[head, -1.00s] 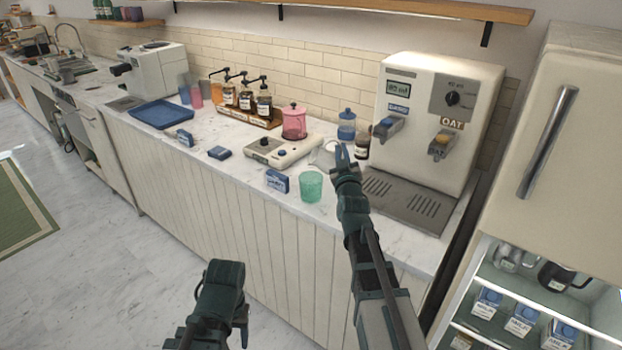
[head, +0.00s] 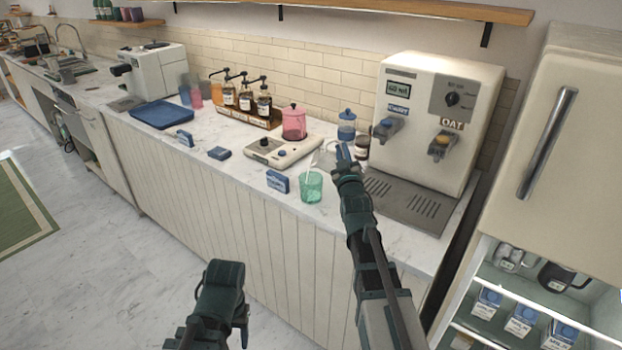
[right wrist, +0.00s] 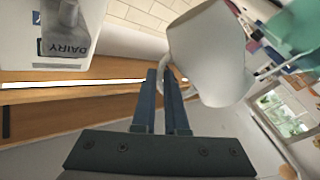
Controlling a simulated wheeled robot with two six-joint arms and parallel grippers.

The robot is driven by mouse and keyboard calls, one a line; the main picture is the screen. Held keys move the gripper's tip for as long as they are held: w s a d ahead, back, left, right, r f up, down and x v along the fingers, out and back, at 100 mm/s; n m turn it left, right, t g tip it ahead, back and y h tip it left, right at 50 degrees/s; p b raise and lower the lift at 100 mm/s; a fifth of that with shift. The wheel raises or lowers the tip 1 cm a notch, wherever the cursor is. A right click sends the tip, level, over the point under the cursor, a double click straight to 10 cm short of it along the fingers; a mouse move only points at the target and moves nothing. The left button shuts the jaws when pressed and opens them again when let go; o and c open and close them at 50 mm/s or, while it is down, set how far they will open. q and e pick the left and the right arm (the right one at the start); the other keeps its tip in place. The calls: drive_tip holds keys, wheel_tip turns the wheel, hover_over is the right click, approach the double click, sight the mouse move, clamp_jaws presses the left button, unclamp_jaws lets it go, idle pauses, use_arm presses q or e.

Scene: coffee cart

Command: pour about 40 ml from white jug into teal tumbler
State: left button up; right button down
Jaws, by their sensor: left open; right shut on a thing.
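The white jug (head: 325,158) is tilted to the left above and just behind the teal tumbler, partly hidden by my right gripper. My right gripper (head: 343,155) is shut on its handle; the jug fills the upper middle of the right wrist view (right wrist: 208,50). The teal tumbler (head: 312,188) stands upright near the counter's front edge. A thin white streak runs from the jug's lip down into it. The tumbler also shows at the right wrist view's upper right (right wrist: 292,32). My left gripper (head: 225,275) is open and empty, low in front of the counter.
A blue-labelled box (head: 277,181) stands just left of the tumbler. The milk dispenser (head: 435,125) stands to the right.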

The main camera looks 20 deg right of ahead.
drive_tip(key=shift+d+r, duration=0.15)
drive_tip(key=shift+d, duration=0.45)
drive_tip(key=shift+s+d+n, duration=0.1)
drive_tip(key=shift+d+n, duration=0.1)
drive_tip(key=shift+n, duration=0.1)
drive_tip(key=shift+a+r+n+y+p, duration=0.1)
drive_tip(key=shift+r+n+y+p, duration=0.3)
drive_tip(key=shift+n, duration=0.1)
idle(0.6)
drive_tip(key=shift+f+m+b, duration=0.3)
drive_tip(key=shift+f+b, duration=0.05)
drive_tip(key=shift+f, duration=0.05)
drive_tip(key=d+m, duration=0.1)
drive_tip(key=m+h, duration=0.1)
drive_tip(key=m, duration=0.1)
drive_tip(key=shift+s+d+m, duration=0.2)
drive_tip(key=shift+d+m, duration=0.1)
drive_tip(key=shift+d, duration=0.1)
